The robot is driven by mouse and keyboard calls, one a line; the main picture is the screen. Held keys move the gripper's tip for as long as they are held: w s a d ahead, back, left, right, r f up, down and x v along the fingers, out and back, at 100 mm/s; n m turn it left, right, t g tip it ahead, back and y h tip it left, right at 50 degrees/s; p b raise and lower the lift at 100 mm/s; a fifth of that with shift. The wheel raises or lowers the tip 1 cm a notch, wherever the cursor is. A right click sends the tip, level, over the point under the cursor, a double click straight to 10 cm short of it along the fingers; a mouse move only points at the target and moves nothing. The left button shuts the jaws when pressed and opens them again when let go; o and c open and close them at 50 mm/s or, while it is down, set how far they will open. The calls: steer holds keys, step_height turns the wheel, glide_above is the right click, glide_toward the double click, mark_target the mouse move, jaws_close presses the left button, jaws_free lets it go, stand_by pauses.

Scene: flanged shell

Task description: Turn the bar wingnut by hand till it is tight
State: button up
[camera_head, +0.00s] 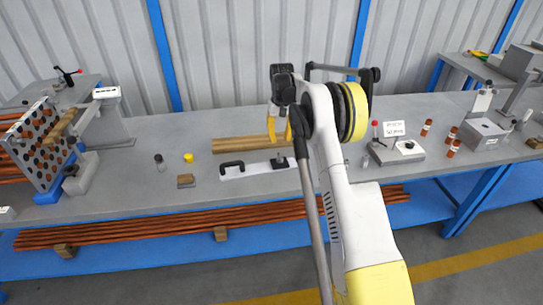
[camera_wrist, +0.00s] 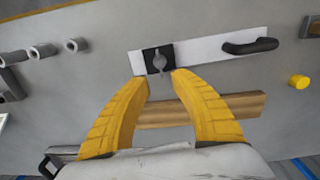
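The bar wingnut (camera_wrist: 159,62) is a small grey winged piece on a square black block (camera_wrist: 148,52). The block sits on a white plate (camera_wrist: 205,46) lying on the bench. In the head view the plate (camera_head: 256,170) also shows, but the wingnut is too small to make out there. My gripper (camera_wrist: 160,80) is open and empty in the wrist view, its two yellow fingers apart and pointing toward the block. The wingnut appears just beyond the fingertips, roughly in line with the gap. In the head view my gripper (camera_head: 279,133) is above the bench; its height is hard to judge.
A black handle (camera_head: 232,165) is on the plate's left end. A wooden piece (camera_head: 236,145) lies behind the plate. A yellow cap (camera_head: 188,157) stands to the left. A flanged shell with tubes (camera_head: 37,147) is far left; a grey device (camera_head: 396,151) is to the right.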

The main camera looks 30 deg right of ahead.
mark_target(280, 156)
step_height(280, 156, down, 10)
steer(key=b, duration=0.3)
steer(key=shift+r, duration=0.15)
steer(key=shift+c, duration=0.4)
steer(key=shift+s, duration=0.1)
jaws_close()
